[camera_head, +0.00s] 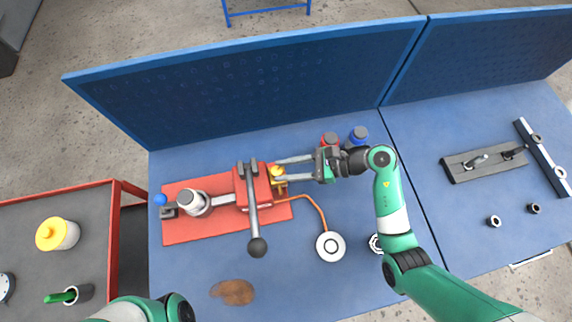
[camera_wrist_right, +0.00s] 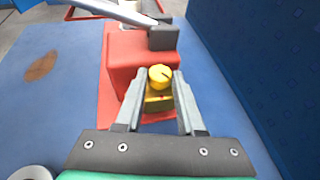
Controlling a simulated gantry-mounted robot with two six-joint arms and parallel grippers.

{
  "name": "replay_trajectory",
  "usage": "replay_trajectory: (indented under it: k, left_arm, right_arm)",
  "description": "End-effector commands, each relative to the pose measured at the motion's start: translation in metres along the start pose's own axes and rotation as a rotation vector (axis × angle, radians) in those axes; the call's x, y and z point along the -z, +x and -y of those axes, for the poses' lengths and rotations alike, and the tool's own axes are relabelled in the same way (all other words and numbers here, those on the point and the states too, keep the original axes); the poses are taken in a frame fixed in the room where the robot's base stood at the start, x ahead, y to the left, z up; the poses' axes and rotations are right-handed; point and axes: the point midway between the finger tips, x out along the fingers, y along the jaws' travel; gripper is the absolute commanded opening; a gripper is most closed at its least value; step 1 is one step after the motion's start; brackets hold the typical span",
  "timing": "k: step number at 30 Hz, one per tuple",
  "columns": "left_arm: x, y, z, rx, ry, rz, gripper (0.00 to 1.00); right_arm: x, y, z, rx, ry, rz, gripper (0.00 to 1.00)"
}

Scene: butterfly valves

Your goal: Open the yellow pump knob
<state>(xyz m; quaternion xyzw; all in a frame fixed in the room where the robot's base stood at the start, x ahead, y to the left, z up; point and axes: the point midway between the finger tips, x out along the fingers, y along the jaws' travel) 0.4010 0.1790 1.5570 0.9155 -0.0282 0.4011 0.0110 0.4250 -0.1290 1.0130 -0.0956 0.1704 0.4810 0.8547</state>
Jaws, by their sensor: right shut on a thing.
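The yellow pump knob (camera_head: 276,171) sits on the right side of the pump's red block (camera_head: 254,188). In the right wrist view the yellow knob (camera_wrist_right: 160,76) is round and stands above a yellow block (camera_wrist_right: 159,103). My right gripper (camera_head: 280,169) reaches in from the right, its two fingers on either side of the knob. In the right wrist view my right gripper (camera_wrist_right: 158,78) is shut on the knob, with the fingertips at its sides. My left arm shows only at the bottom edge of the head view; its gripper is out of frame.
An orange hose runs to a round white gauge (camera_head: 330,246). Red (camera_head: 330,139) and blue (camera_head: 358,135) items stand behind my right wrist, near the blue back panel (camera_head: 250,85).

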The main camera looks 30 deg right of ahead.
Motion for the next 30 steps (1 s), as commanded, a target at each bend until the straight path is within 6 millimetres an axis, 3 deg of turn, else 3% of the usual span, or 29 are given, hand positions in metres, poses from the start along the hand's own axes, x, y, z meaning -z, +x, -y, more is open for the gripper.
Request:
replay_trajectory:
  k: [12, 18, 24, 30]
  left_arm:
    - [-0.056, -0.06, 0.0, 0.0, 0.0, 0.0, 0.5]
    - [-0.076, -0.083, 0.0, 0.0, 0.0, 0.001, 0.5]
    - [-0.049, -0.053, 0.0, 0.0, 0.0, 0.0, 0.5]
    - [-0.039, -0.043, 0.0, 0.0, 0.0, -0.001, 0.5]
  right_arm:
    - [0.011, 0.007, 0.01, -0.329, -0.142, 0.002, 0.0]
    - [0.005, 0.006, 0.013, -0.463, -0.195, 0.0, 0.0]
    - [-0.013, 0.001, 0.018, -0.562, -0.227, -0.006, 0.0]
    - [-0.005, 0.006, 0.02, -0.643, -0.267, -0.006, 0.0]
